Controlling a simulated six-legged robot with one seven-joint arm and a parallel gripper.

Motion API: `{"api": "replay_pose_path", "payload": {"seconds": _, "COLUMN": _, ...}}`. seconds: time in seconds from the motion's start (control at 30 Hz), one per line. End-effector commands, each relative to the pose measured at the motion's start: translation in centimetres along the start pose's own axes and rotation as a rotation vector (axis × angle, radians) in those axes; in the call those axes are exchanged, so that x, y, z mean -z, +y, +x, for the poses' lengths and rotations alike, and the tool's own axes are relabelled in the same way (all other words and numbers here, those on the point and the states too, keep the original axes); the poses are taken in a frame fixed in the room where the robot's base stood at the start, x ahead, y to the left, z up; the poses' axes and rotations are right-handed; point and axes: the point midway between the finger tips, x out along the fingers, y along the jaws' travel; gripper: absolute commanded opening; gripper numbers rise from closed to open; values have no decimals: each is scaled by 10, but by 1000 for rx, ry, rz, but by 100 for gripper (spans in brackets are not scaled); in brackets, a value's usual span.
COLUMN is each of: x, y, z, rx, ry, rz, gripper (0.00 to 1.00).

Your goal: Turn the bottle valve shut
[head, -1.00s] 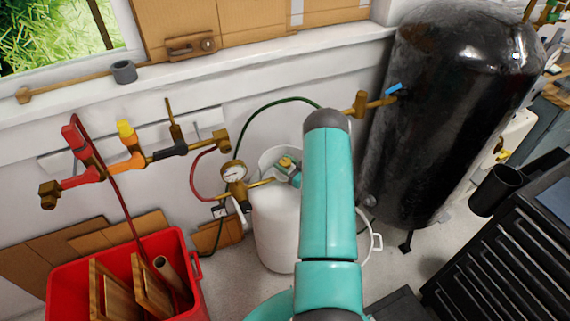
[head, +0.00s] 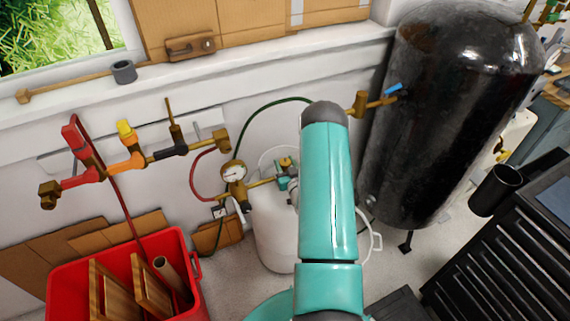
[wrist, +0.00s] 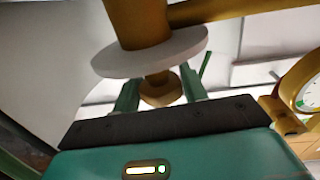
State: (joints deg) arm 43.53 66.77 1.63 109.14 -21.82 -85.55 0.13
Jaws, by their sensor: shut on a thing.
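The white bottle (head: 272,232) stands on the floor against the wall, partly hidden behind my arm. Its brass valve (head: 286,163) is on top, with a pressure gauge (head: 234,173) at its left. In the wrist view the brass valve body (wrist: 138,22) carries a pale round disc (wrist: 150,52), with a brass end piece (wrist: 160,90) beyond it. My gripper (wrist: 158,84) has its two green fingers on either side of this end piece, near the disc, and is shut on the valve. The exact contact is hard to see. In the head view my arm hides most of the gripper.
A red crate (head: 62,277) with wooden pieces stands at the lower left. Pipe valves (head: 128,150) run along the wall above it. A large black tank (head: 435,130) stands close on the right, with a black drawer cabinet (head: 500,255) in front. A green hose (head: 262,107) arcs behind the bottle.

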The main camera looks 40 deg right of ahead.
Motion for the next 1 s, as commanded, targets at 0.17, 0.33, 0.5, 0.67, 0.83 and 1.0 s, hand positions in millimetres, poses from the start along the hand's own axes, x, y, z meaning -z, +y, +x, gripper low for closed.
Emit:
{"api": "replay_pose_path", "payload": {"seconds": 0.17, "x": 0, "y": -2, "z": 0, "rx": -163, "ry": 1, "rz": 2, "gripper": 20}}
{"api": "replay_pose_path", "payload": {"seconds": 0.33, "x": 0, "y": -2, "z": 0, "rx": -324, "ry": 1, "rz": 1, "gripper": 20}}
{"api": "replay_pose_path", "payload": {"seconds": 0.5, "x": 1, "y": -3, "z": 1, "rx": -483, "ry": 3, "rz": 0, "gripper": 20}}
{"api": "replay_pose_path", "payload": {"seconds": 0.67, "x": 1, "y": -2, "z": 1, "rx": -624, "ry": 4, "rz": 1, "gripper": 20}}
{"api": "replay_pose_path", "payload": {"seconds": 0.83, "x": 1, "y": -1, "z": 1, "rx": -750, "ry": 5, "rz": 2, "gripper": 20}}
{"api": "replay_pose_path", "payload": {"seconds": 1.0, "x": 1, "y": 0, "z": 0, "rx": -838, "ry": 4, "rz": 1, "gripper": 20}}
